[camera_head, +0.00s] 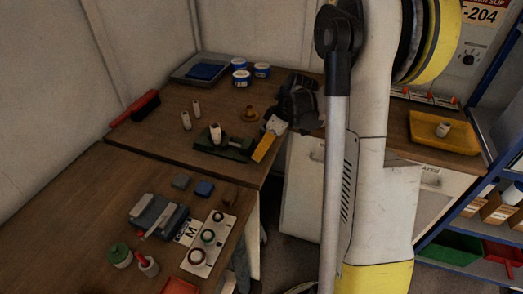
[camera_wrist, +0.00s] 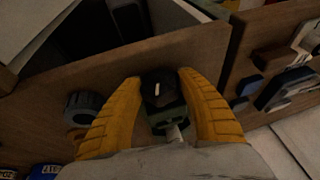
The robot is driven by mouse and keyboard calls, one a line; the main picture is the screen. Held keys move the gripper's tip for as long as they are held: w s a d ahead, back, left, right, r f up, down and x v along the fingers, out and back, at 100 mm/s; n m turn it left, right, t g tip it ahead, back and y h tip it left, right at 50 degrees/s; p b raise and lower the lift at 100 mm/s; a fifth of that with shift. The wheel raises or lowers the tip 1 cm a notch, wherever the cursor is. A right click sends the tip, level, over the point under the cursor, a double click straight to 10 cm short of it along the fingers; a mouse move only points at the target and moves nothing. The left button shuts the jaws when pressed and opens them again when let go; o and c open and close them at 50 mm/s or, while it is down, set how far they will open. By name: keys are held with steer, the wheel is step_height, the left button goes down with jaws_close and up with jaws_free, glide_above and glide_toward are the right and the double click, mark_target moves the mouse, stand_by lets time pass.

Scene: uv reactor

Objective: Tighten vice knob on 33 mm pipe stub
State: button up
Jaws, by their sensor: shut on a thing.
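The small dark green vice (camera_head: 210,147) stands near the front edge of the back wooden table. A pale pipe stub (camera_head: 215,131) stands upright in it. My gripper (camera_head: 259,157), with yellow fingers, reaches down at the vice's right end. In the wrist view, my gripper (camera_wrist: 160,80) has a finger on each side of the black vice knob (camera_wrist: 157,90) and is shut on it. The green vice body (camera_wrist: 166,115) and part of the pale stub (camera_wrist: 175,133) show behind the knob. The knob is hidden by my fingers in the head view. How far the vice jaws are closed cannot be told.
Two loose stubs (camera_head: 186,121) stand left of the vice. A brown part (camera_head: 249,114) and blue-and-white tubs (camera_head: 241,78) stand behind. A red brush (camera_head: 135,106) lies left. The front table holds a grey-blue device (camera_head: 158,215). A yellow tray (camera_head: 426,138) with a stub is right.

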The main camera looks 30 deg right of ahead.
steer(key=shift+g+y, duration=0.3)
steer(key=shift+y, duration=0.1)
steer(key=o, duration=1.2)
steer(key=shift+c, duration=0.2)
steer(key=v, duration=1.2)
